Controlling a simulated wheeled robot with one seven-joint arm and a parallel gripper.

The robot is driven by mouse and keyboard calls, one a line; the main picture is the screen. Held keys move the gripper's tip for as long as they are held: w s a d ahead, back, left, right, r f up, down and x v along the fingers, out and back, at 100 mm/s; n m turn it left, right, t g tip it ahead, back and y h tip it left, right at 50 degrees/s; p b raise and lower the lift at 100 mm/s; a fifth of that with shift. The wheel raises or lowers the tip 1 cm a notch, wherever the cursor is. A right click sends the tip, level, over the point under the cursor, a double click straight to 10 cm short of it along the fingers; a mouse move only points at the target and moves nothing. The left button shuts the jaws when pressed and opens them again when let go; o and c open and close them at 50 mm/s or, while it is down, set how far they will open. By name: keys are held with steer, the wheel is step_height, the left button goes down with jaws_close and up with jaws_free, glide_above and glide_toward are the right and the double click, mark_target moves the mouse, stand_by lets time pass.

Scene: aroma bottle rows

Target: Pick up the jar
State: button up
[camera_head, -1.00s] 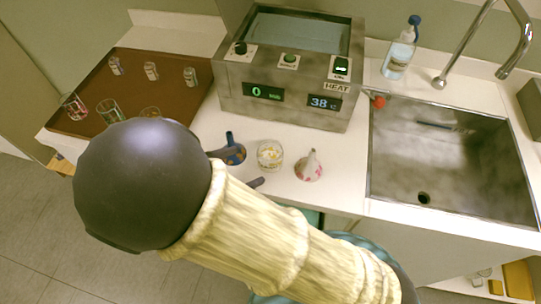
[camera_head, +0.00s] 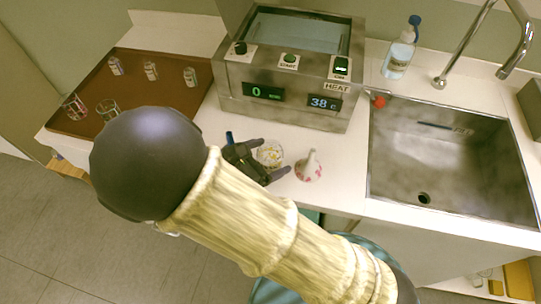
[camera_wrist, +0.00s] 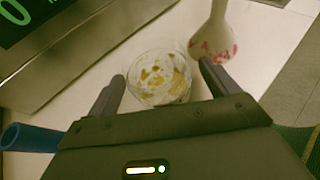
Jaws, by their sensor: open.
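The jar (camera_head: 269,152) is a small clear glass with yellowish bits in it, standing on the white counter in front of the steel heating box. In the wrist view the jar (camera_wrist: 160,77) lies between and just beyond my two dark fingertips. My gripper (camera_head: 268,160) is open, with one finger at each side of the jar; in the wrist view my gripper (camera_wrist: 162,68) looks empty. I cannot tell whether a finger touches the glass. In the head view my gripper covers the jar's lower left part.
A white and pink narrow-necked vase (camera_head: 309,168) stands close right of the jar, also in the wrist view (camera_wrist: 215,40). A blue-tubed object (camera_wrist: 28,138) is close on the left. The heating box (camera_head: 285,105) stands behind; the sink (camera_head: 450,150) is right. A brown tray (camera_head: 90,75) holds several glasses.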

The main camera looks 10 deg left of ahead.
steer(key=shift+w+d+f, duration=0.25)
steer(key=shift+w+d, duration=0.15)
steer(key=c, duration=1.1)
